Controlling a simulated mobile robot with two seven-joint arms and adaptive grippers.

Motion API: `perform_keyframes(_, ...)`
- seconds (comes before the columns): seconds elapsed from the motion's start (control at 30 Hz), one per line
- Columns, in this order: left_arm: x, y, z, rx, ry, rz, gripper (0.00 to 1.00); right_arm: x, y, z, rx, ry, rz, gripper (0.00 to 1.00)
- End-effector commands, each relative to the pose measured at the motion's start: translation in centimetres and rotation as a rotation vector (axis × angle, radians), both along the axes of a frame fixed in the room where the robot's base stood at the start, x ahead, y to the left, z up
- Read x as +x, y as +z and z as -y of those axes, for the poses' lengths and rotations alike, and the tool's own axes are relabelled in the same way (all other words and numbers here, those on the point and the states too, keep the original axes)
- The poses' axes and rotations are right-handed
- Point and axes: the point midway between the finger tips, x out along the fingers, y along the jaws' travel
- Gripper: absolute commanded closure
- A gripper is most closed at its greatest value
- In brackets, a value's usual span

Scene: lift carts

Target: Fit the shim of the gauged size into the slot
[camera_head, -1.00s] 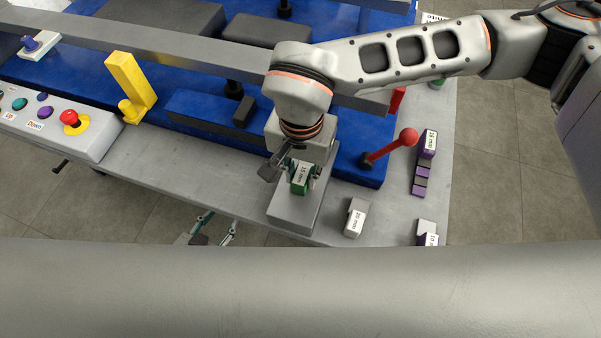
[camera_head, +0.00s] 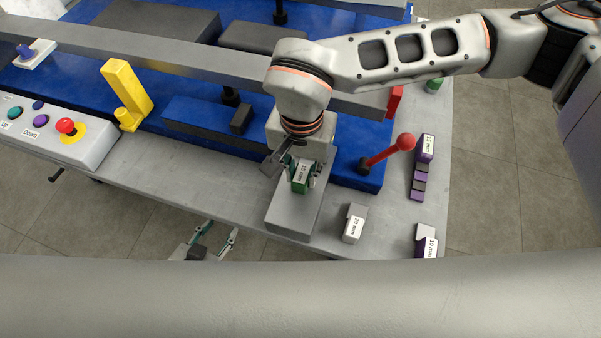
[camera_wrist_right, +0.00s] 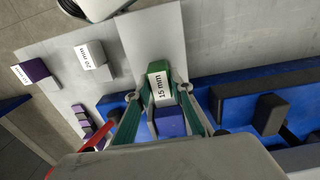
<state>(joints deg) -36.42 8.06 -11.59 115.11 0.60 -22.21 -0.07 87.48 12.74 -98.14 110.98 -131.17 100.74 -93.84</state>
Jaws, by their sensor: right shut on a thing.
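My right gripper (camera_head: 301,172) is shut on a green shim (camera_head: 300,185) with a white "15 mm" label. The shim also shows between the green fingers in the right wrist view (camera_wrist_right: 158,85), with a purple piece (camera_wrist_right: 170,122) just below it. The shim is over or at the grey block (camera_head: 290,217); the gripper hides whether it touches. I cannot make out the slot. A grey shim labelled "20 mm" (camera_head: 353,224) and a purple-and-white shim (camera_head: 427,241) lie to the right. My left gripper (camera_head: 215,238) is open and empty, off the table's front edge.
A red-knobbed lever (camera_head: 388,150) stands right of my right gripper, with a purple labelled stack (camera_head: 421,167) beyond it. A blue lift base (camera_head: 200,125) and grey bar lie behind. A button panel (camera_head: 55,135) and yellow bracket (camera_head: 127,95) are left. Bare table lies between them and the grey block.

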Motion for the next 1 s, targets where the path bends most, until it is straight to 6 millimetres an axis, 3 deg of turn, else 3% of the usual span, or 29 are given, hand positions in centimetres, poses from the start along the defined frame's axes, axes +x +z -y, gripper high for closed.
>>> perform_keyframes(1.0, 0.0, -0.5, -0.1, 0.001, 0.0, -0.003, 0.6, 2.7, 0.0, 0.9, 0.0, -0.002, 0.001, 1.0)
